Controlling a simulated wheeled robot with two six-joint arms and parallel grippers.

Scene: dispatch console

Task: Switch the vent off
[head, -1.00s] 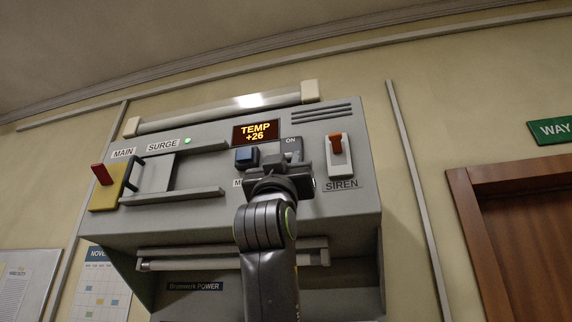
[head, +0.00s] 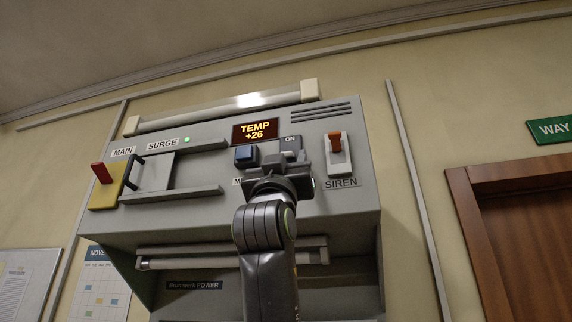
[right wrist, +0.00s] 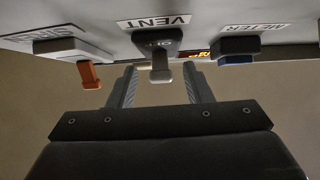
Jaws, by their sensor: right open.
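That label is upside down in the right wrist view. My right gripper (right wrist: 160,84) is open, with one finger on each side of the lever; whether either touches it I cannot tell. In the head view my right gripper (head: 277,172) is in front of the vent switch and hides most of it. The ON plate (head: 291,142) shows above it. My left gripper is not in view.
The siren switch with its orange lever (head: 334,143) stands close to the right of my gripper. A blue meter button (head: 246,156) is close on the left. The TEMP display (head: 256,131) is above. A red-handled main switch (head: 101,173) is at far left.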

